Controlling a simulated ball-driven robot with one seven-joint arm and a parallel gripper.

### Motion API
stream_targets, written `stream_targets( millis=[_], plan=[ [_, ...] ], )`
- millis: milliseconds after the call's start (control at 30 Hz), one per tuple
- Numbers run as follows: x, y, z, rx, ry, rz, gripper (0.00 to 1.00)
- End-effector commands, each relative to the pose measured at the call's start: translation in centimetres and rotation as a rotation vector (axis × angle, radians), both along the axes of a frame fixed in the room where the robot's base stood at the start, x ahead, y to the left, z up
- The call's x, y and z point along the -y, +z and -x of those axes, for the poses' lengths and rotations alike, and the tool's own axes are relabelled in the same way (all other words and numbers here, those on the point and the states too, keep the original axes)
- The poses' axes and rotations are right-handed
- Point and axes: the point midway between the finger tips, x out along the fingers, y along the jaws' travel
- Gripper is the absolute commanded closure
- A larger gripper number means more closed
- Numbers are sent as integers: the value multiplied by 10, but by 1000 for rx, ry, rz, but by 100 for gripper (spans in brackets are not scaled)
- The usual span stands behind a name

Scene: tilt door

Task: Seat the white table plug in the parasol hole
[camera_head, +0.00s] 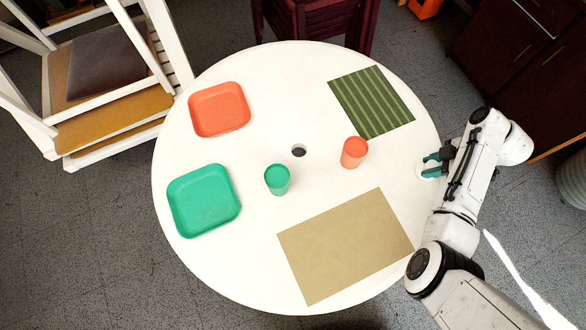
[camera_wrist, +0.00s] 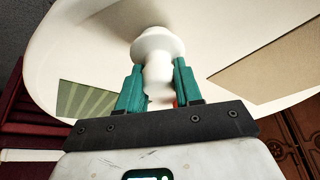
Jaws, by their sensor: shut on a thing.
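The white table plug (camera_wrist: 158,45) is a stepped round piece with a wide flange. My gripper (camera_wrist: 159,68) is shut on it, with a teal finger on each side, and the flange stands out beyond the fingertips. In the head view my gripper (camera_head: 434,162) is at the right edge of the round white table (camera_head: 240,270), and the plug (camera_head: 427,172) shows as a pale disc by the fingers. I cannot tell whether it touches the table. The parasol hole (camera_head: 298,150) is a dark, empty round opening at the table's middle, well left of my gripper.
An orange cup (camera_head: 354,153) stands between my gripper and the hole. A green cup (camera_head: 277,180) stands left of the hole. A green striped mat (camera_head: 371,102), a tan mat (camera_head: 345,246), an orange plate (camera_head: 219,109) and a green plate (camera_head: 204,201) lie around. White chairs (camera_head: 110,130) stand left.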

Motion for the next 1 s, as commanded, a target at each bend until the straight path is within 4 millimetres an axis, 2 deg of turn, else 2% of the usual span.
stream_targets(
  millis=[600, 1000],
  plan=[
    [0, 40, 0, 0, 0, 1, 96],
    [0, 40, 0, 0, 0, 0, 96]
  ],
)
